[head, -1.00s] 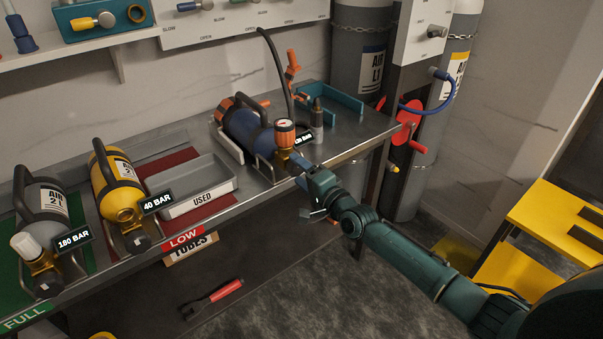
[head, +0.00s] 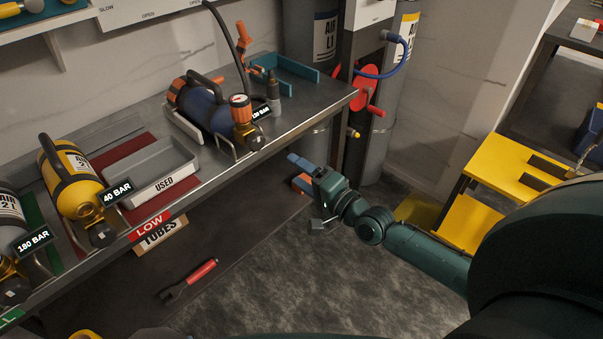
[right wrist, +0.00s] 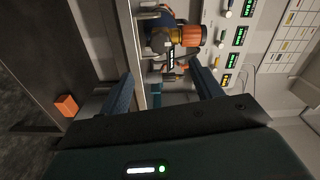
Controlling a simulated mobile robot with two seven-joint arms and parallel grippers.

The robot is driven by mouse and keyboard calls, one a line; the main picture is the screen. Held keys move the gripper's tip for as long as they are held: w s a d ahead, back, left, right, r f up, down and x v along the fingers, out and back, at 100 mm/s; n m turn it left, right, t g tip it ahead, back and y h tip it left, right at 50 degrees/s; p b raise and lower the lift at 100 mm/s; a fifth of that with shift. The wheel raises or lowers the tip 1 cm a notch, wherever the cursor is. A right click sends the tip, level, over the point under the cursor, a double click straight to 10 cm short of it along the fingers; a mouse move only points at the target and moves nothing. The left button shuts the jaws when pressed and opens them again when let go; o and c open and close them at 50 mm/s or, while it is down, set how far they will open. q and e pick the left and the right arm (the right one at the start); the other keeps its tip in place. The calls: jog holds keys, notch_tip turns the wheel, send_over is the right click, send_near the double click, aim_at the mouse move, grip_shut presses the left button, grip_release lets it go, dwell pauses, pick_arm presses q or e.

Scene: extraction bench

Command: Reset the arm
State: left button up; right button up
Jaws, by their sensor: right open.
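My right gripper (head: 300,171) is off the front edge of the bench in the head view, at the end of my dark green right arm. Its two fingers stand apart with nothing between them, as the right wrist view (right wrist: 160,95) also shows. The blue cylinder (head: 203,107) with a gauge and an orange knob lies in its cradle on the bench, apart from the gripper. In the right wrist view its valve end with the orange knob (right wrist: 190,36) shows beyond the fingers. My left gripper does not show.
The grey tray marked USED (head: 176,188) and the yellow cylinder (head: 70,175) are on the bench at left. A red-handled tool (head: 190,280) lies below the bench. Tall grey gas cylinders (head: 377,150) stand behind. A yellow step (head: 515,165) is at right. Floor between is clear.

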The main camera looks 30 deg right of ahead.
pick_arm(q)
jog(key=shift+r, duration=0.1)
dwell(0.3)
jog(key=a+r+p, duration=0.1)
jog(key=p, duration=0.2)
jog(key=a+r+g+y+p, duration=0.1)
jog(key=p, duration=0.3)
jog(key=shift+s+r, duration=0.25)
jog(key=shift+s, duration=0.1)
pick_arm(e)
jog(key=s+a+f+n+g+h, duration=0.1)
jog(key=s+a+f+n+g, duration=0.1)
jog(key=s+n, duration=0.3)
jog(key=s+a+f+n+g+h, duration=0.1)
jog(key=s+a+n, duration=0.3)
jog(key=s, duration=0.4)
jog(key=s+a+f+n+g+h, duration=0.1)
jog(key=s+a+f+n+g, duration=0.2)
jog(key=s+n, duration=0.3)
jog(key=shift+s+f, duration=0.25)
jog(key=shift+s, duration=0.45)
